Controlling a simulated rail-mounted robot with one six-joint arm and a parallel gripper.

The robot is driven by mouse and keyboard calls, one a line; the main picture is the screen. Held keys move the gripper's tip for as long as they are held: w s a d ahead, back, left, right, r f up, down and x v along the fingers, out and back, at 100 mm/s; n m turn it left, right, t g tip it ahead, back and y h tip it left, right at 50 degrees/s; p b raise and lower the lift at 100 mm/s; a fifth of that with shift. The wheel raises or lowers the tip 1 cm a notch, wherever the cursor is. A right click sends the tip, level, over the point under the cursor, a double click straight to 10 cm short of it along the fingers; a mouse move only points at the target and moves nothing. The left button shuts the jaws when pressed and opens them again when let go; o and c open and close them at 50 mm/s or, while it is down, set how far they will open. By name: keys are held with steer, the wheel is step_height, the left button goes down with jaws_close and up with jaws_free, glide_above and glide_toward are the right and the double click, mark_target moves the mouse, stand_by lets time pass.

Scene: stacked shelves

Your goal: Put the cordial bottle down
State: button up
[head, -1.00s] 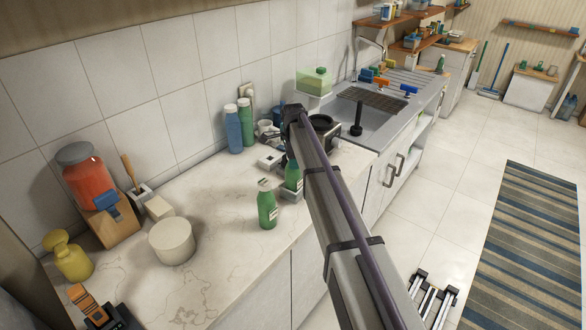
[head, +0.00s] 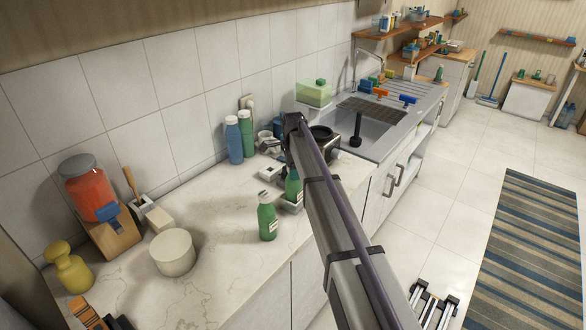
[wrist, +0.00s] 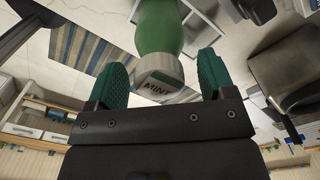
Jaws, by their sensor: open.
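A green bottle (wrist: 160,28) with a white part lettered "MINT" shows in the wrist view, at the mouth of my gripper (wrist: 163,74). The green finger pads stand apart on either side of its near end, with visible gaps. In the head view, one green bottle with a pale cap (head: 267,216) stands upright near the counter's front edge.
Blue and green bottles (head: 240,136) stand by the wall. A white round tub (head: 173,252) and a red-filled jar (head: 90,186) are at the left. The sink (head: 372,132) lies beyond my arm. Bare counter (head: 215,215) lies left of the front bottle.

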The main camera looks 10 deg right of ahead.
step_height(320, 180, up, 11)
steer(key=p, duration=1)
steer(key=s+n, duration=1.8)
steer(key=s, duration=2)
steer(key=shift+f+b, duration=0.15)
steer(key=shift+b, duration=0.2)
step_height(320, 180, down, 15)
steer(key=b, duration=1.4)
steer(key=shift+r+b, duration=0.2)
steer(key=shift+b, duration=0.1)
